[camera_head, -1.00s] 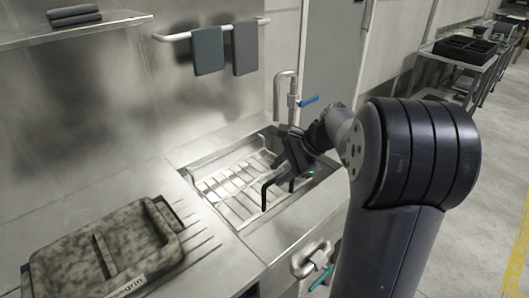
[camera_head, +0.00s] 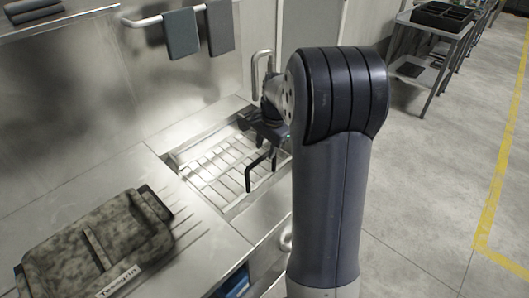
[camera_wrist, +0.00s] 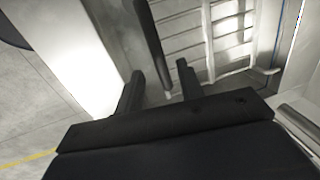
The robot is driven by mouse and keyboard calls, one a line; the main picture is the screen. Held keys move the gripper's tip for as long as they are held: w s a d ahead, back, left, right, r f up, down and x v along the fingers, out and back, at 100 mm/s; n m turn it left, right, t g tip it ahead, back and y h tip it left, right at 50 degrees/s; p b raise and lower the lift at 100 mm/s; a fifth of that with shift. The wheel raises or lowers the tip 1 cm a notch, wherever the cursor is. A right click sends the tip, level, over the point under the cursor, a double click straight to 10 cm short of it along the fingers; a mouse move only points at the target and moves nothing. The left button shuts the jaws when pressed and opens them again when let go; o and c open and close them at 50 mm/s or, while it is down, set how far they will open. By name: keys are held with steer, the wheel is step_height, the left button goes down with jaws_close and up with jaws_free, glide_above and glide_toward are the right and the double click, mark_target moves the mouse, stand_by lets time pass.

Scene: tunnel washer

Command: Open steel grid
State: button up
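The steel grid (camera_head: 212,174) lies in the sink recess of the counter, its bars pale and shiny. It also shows below my gripper in the wrist view (camera_wrist: 230,36). My gripper (camera_head: 261,178) is over the right part of the grid, with its two dark fingers apart. In the wrist view my gripper (camera_wrist: 160,88) is open. A dark bar (camera_wrist: 150,40) lies between the fingers there; I cannot tell whether it belongs to the grid or whether the fingers touch it. My arm hides the right side of the sink in the head view.
A faucet (camera_head: 257,65) stands behind the sink. Grey towels (camera_head: 181,33) hang on a wall rail. A steel table with black trays (camera_head: 443,18) stands far right. The floor at right is clear.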

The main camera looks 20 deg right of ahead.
steer(key=shift+w+a+f, duration=0.1)
steer(key=shift+w+f, duration=0.05)
steer(key=shift+f, duration=0.55)
steer(key=shift+w+f, duration=0.1)
steer(key=shift+f, duration=0.6)
steer(key=shift+c, duration=0.3)
jaws_close()
